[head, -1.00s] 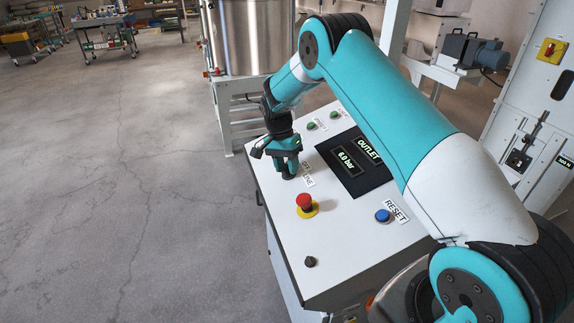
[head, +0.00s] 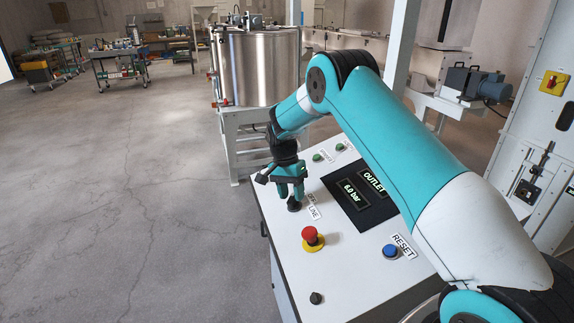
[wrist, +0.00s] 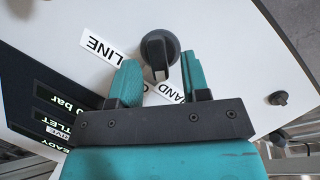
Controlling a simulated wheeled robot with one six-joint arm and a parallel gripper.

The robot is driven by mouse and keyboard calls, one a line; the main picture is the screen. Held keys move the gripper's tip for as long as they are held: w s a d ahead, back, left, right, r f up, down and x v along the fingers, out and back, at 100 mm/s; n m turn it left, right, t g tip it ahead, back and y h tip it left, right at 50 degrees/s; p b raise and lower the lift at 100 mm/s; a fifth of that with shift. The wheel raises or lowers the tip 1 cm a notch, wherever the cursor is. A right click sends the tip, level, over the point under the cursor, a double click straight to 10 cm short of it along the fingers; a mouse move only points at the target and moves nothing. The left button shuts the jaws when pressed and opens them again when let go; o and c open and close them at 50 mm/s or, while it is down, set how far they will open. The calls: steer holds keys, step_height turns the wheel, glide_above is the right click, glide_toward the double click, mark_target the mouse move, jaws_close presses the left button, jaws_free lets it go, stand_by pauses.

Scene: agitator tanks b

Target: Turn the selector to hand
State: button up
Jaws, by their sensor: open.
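The selector is a black round knob with a raised grip bar (wrist: 158,50) on the white panel. In the wrist view it lies just beyond and between my fingertips, with a clear gap either side. A white label with partly hidden letters "AND O" (wrist: 168,94) lies between my fingers, and a "LINE" label (wrist: 105,46) is to the left. The bar runs roughly towards my gripper; which label it marks I cannot tell. My gripper (wrist: 161,76) is open and empty. In the head view my gripper (head: 289,188) is over the selector (head: 294,205), which shows below the fingers.
A red emergency button (head: 311,236), a blue reset button (head: 390,251), another black knob (head: 316,298) and green buttons (head: 318,157) share the panel. An outlet display (head: 358,194) is to the right of the selector. A steel tank (head: 258,70) stands behind.

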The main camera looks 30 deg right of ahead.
steer(key=p+v, duration=0.1)
steer(key=v, duration=1.5)
steer(key=shift+p, duration=0.4)
steer(key=shift+f, duration=0.1)
steer(key=s+a+r+n+t, duration=0.1)
steer(key=s+a+r+n, duration=0.4)
steer(key=s, duration=0.2)
steer(key=s+a+r+n+t, duration=0.1)
steer(key=s+a+r+n, duration=0.4)
steer(key=s, duration=0.2)
steer(key=s+a+n+y, duration=0.2)
steer(key=s+a+n, duration=0.2)
steer(key=s, duration=0.8)
steer(key=s+a+f+n+y, duration=0.1)
steer(key=s+a+n, duration=0.3)
steer(key=s, duration=0.9)
steer(key=shift+s+a+n+t+y, duration=0.2)
steer(key=shift+a+n+t+y, duration=0.25)
steer(key=shift+y, duration=0.35)
